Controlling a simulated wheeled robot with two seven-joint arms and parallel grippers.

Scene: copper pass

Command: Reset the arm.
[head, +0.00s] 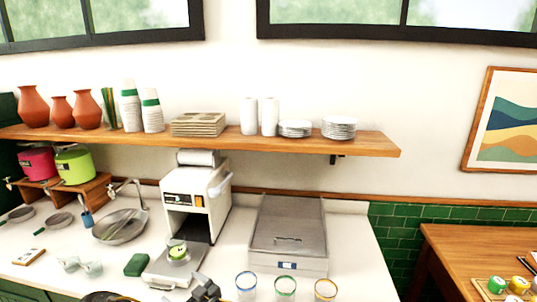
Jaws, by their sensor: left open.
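My left gripper (205,290) shows at the bottom edge, low in the picture, as a small dark grey shape. Its jaws are open and I see nothing between them. It is just right of a flat white and grey device (160,276) on the counter and left of the row of glasses. Most of the left arm is out of the picture. My right gripper is not in view.
Behind are a white machine (197,200) and a steel lidded box (288,235).

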